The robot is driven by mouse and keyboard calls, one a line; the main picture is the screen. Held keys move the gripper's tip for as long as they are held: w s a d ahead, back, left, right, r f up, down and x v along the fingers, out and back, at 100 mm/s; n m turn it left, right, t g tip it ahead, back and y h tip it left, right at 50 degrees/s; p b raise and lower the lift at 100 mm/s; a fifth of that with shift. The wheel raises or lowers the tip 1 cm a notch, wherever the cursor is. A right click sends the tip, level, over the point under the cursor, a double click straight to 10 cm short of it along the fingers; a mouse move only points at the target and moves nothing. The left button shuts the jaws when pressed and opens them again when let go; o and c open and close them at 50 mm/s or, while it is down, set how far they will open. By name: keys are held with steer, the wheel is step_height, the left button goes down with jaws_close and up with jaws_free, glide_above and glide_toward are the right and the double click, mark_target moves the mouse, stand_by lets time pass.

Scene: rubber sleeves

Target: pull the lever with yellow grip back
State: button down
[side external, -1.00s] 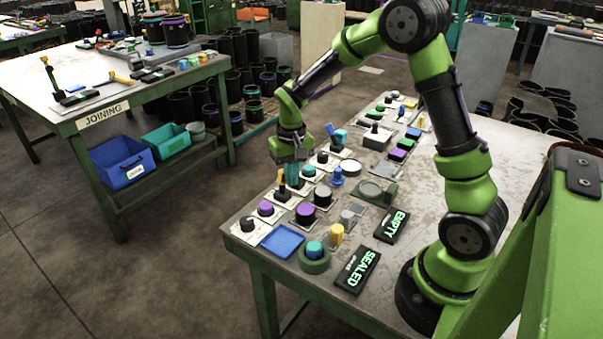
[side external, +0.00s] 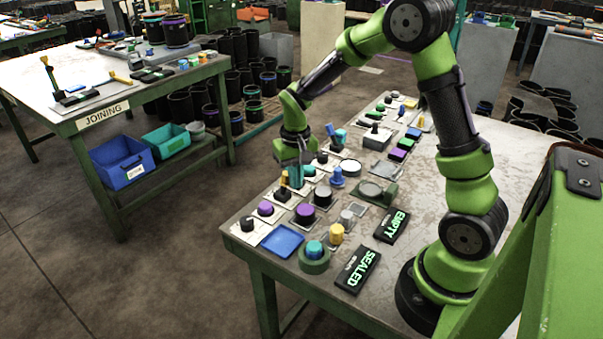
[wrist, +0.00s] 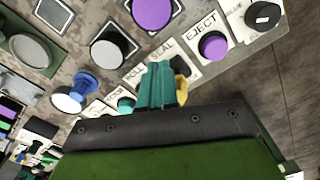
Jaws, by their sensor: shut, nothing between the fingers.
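The lever with the yellow grip (side external: 284,178) stands on a pale plate in the row along the near table's left edge. In the wrist view its yellow grip (wrist: 181,89) shows just right of my fingertips, partly hidden by them. My gripper (side external: 296,178) is low over this row, its teal fingers shut and empty. The fingers are close beside the grip; I cannot tell whether they touch it. In the wrist view the closed fingers (wrist: 161,85) point at the plate labelled SEAL.
A purple button (wrist: 213,46) labelled EJECT and a black knob (wrist: 263,14) are near the lever. A blue tray (side external: 282,241) lies at the table's front corner.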

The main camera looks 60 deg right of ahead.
steer(key=shift+s+d+f, duration=0.1)
steer(key=shift+s+f, duration=0.1)
steer(key=shift+f, duration=0.1)
step_height(320, 180, up, 8)
steer(key=shift+r, duration=0.15)
stand_by(0.6)
steer(key=shift+w, duration=0.15)
steer(key=s+a+r+n+t+y, duration=0.1)
steer(key=s+a+r+t, duration=0.2)
steer(key=s+a+r, duration=0.2)
steer(key=s+a+r+n+t+y, duration=0.1)
steer(key=s+a+r+t, duration=0.3)
steer(key=s, duration=0.6)
steer(key=shift+s+a+r, duration=0.25)
steer(key=shift+a+r, duration=0.5)
steer(key=shift+a, duration=0.15)
